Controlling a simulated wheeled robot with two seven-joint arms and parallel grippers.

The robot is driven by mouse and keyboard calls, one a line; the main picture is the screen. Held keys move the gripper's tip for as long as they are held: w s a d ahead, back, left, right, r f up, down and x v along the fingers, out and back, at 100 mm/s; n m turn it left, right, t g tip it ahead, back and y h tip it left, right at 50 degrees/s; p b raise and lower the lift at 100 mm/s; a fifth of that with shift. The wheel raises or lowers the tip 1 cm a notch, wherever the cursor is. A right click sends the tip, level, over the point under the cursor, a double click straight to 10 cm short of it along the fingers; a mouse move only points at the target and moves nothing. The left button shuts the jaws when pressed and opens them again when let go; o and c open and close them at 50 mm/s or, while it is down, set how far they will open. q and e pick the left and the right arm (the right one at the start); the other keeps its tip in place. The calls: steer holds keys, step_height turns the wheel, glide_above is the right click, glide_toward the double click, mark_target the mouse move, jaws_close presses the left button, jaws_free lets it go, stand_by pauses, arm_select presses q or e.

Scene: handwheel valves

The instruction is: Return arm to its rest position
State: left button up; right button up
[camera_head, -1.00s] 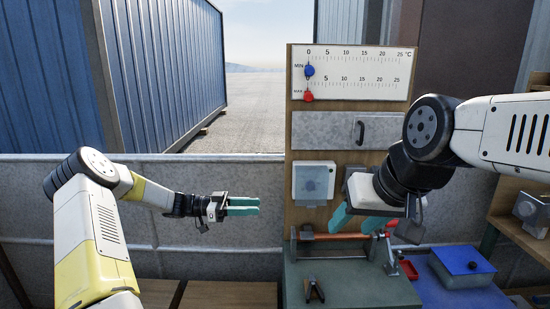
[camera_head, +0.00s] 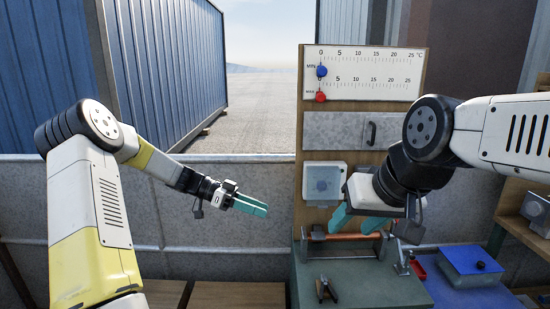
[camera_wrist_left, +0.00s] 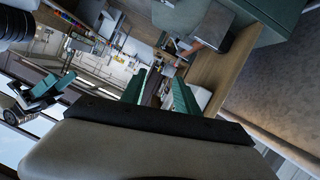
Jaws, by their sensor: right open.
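My left gripper (camera_head: 255,206) is extended over the wall area at the left of the board, with its teal fingers angled down to the right. It holds nothing. In the left wrist view its two teal fingers (camera_wrist_left: 160,92) stand apart with a clear gap. My right gripper (camera_head: 357,220) is open in front of the board's lower part, its teal fingers pointing down and left above the workbench. Its body hides part of the board. I cannot tell from the view whether its fingers touch anything.
The wooden board (camera_head: 312,125) carries a temperature scale (camera_head: 370,73) with blue and red sliders, a grey handled panel (camera_head: 340,130) and a white box (camera_head: 324,183). Pliers (camera_head: 326,289) lie on the green workbench (camera_head: 375,287). Space between left gripper and board is free.

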arm_select(q)
steer(key=s+a+r+n+t+y, duration=0.2)
steer(key=s+a+r+n+y, duration=0.1)
steer(key=s, duration=0.5)
steer(key=s+a+r+n+t+y, duration=0.3)
steer(key=s+r+n+y, duration=0.2)
steer(key=s+n, duration=0.2)
steer(key=s+a+r+n+t+y, duration=0.3)
steer(key=s+r+n, duration=0.2)
steer(key=s, duration=0.6)
steer(key=shift+n+y, duration=0.4)
